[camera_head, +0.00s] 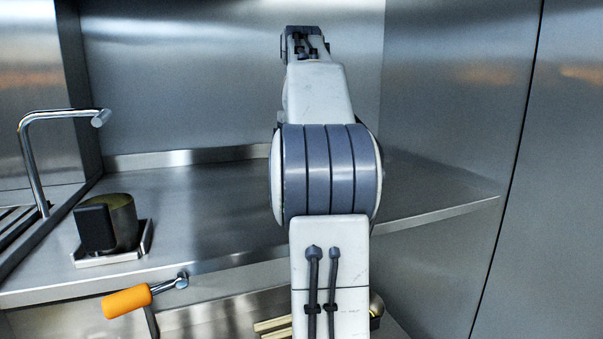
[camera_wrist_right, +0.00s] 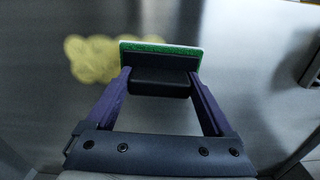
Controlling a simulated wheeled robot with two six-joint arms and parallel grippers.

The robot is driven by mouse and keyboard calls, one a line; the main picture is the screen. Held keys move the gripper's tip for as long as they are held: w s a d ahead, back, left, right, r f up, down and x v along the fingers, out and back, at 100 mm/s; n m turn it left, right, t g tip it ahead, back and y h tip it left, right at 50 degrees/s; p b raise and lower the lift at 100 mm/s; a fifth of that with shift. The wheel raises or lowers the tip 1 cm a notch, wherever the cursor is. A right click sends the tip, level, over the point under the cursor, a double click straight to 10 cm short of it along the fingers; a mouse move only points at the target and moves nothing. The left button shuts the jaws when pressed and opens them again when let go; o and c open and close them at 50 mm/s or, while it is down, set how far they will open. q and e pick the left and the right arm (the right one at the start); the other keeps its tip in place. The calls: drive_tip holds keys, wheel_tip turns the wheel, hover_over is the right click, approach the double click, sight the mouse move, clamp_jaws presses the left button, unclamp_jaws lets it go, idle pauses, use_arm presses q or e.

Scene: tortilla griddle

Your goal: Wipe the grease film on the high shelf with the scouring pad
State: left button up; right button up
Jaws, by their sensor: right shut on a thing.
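My right gripper (camera_wrist_right: 160,84) is shut on the black grip of the scouring pad (camera_wrist_right: 160,47), which has a green layer and a white layer. A yellow, blotchy grease film (camera_wrist_right: 92,60) lies on a brushed metal surface in the right wrist view. The pad overlaps the film's right part in the picture; I cannot tell whether it touches the surface. In the head view my right arm rises through the middle and hides the pad and fingertips. The film does not show there. My left gripper is in neither view.
A metal shelf (camera_head: 200,212) spans the head view, with a dark-handled pot (camera_head: 122,222) on a small stand at its left. A tap (camera_head: 32,160) stands at far left. An orange-handled tool (camera_head: 127,302) is below the shelf edge. A metal wall closes the right side.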

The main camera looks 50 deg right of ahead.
drive_tip(key=shift+f, duration=0.45)
drive_tip(key=shift+f+b, duration=0.55)
drive_tip(key=shift+f, duration=0.1)
drive_tip(key=o, duration=1)
drive_tip(key=shift+o, duration=0.2)
drive_tip(key=shift+r+p, duration=0.4)
drive_tip(key=shift+p, duration=0.25)
drive_tip(key=c, duration=1)
drive_tip(key=shift+c, duration=0.2)
